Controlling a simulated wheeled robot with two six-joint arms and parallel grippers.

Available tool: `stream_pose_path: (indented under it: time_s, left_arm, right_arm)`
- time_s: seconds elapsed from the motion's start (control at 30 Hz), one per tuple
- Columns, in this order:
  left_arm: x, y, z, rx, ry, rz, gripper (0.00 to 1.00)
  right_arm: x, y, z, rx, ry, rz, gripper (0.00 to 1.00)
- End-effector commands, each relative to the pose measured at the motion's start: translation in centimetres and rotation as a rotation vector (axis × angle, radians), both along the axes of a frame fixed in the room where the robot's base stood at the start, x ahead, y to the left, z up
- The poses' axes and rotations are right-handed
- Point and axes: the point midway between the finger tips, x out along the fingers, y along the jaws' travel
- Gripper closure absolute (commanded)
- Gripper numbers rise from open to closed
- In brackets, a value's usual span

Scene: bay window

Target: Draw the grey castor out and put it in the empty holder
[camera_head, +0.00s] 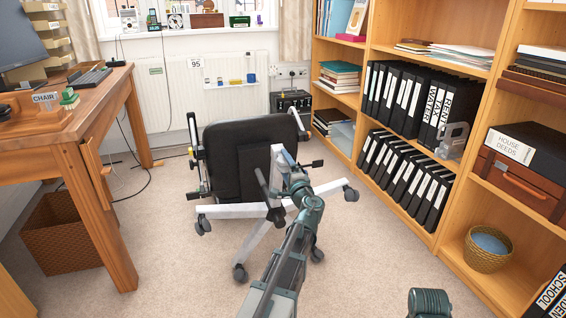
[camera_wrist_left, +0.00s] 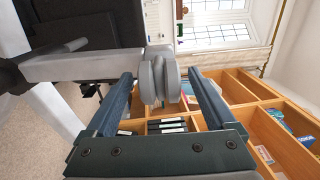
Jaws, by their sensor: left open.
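A pale grey twin-wheel castor (camera_wrist_left: 160,80) sits at the end of a white chair leg (camera_wrist_left: 90,66) in the left wrist view. My left gripper (camera_wrist_left: 161,76) is open, with one finger on each side of the castor and a gap visible on both sides. In the head view my left gripper (camera_head: 287,168) is at the front of the black office chair (camera_head: 238,152), and it hides most of the castor. I cannot pick out the empty holder for certain; small pieces stand by a CHAIR card (camera_head: 46,97) on the desk. My right gripper is not in view.
The wooden desk (camera_head: 100,88) is at the left, with a wicker bin (camera_head: 62,235) under it. A tall bookcase (camera_head: 440,205) with black binders lines the right side. Other dark castors (camera_head: 240,272) stand on the carpet (camera_head: 170,265), which is clear at front left.

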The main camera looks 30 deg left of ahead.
Motion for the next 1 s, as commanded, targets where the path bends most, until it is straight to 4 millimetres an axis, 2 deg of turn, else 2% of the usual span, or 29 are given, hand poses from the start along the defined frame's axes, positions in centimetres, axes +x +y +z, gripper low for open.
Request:
stream_pose_path:
  time_s: [0.2, 1.0]
  left_arm:
    - [-0.3, -0.3, -0.1, -0.001, -0.001, -0.001, 0.11]
    - [-4.3, -5.0, -0.6, -0.001, -0.001, -0.001, 0.11]
  right_arm:
    - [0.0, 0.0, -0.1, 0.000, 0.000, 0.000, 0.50]
    - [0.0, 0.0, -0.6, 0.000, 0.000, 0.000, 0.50]
